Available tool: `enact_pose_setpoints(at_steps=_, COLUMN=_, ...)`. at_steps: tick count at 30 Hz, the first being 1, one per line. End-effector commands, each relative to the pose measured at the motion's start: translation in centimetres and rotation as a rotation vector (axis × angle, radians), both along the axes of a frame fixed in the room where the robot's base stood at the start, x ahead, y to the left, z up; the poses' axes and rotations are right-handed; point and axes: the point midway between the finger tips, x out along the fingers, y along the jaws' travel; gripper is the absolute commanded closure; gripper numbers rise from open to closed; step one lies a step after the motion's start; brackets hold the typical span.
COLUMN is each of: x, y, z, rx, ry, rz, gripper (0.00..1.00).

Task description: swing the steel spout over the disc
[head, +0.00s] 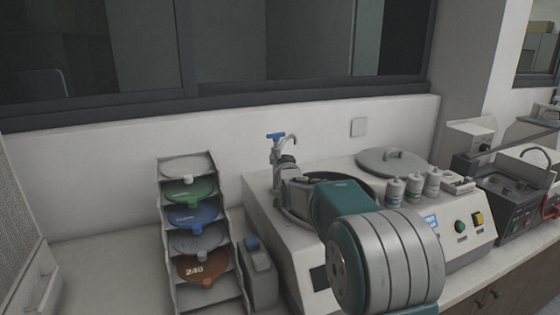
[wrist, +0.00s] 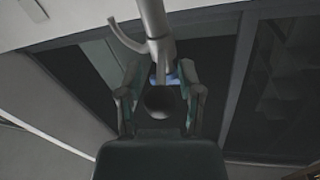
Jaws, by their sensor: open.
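The steel spout (head: 277,155) rises at the back left of the polishing machine (head: 262,225), with a blue handle (head: 276,135) on top and a short hooked outlet. In the wrist view the spout's pipe (wrist: 153,20) runs down between the two fingers of my gripper (wrist: 160,78), and its curved outlet (wrist: 124,36) points up and left. My gripper (head: 283,187) is open around or just in front of the pipe; I cannot tell whether a finger touches it. The machine's disc is hidden behind my arm; only a dark part of its bowl (head: 366,186) shows.
A rack (head: 168,270) of coloured discs stands to the left, with a small grey box (head: 260,278) beside it. A round lid (head: 393,161) and several white bottles (head: 414,187) stand on the machine's right. The wall and window are close behind.

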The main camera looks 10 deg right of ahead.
Motion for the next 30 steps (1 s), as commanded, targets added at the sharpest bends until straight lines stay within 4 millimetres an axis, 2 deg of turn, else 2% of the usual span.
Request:
enact_pose_setpoints(at_steps=1, x=-0.01, y=0.04, z=0.00, rx=0.000, ry=0.000, rz=0.000, gripper=0.53)
enact_pose_setpoints(at_steps=4, x=-0.01, y=0.05, z=-0.01, rx=0.000, ry=0.000, rz=0.000, gripper=0.97)
enact_pose_setpoints(at_steps=5, x=-0.01, y=0.05, z=-0.01, rx=0.000, ry=0.000, rz=0.000, gripper=1.00)
enact_pose_setpoints(at_steps=20, x=-0.18, y=0.13, z=0.00, rx=0.000, ry=0.001, rz=-0.009, gripper=1.00)
enact_pose_setpoints(at_steps=30, x=-0.22, y=0.42, z=-0.04, rx=0.002, ry=0.002, rz=-0.093, gripper=1.00)
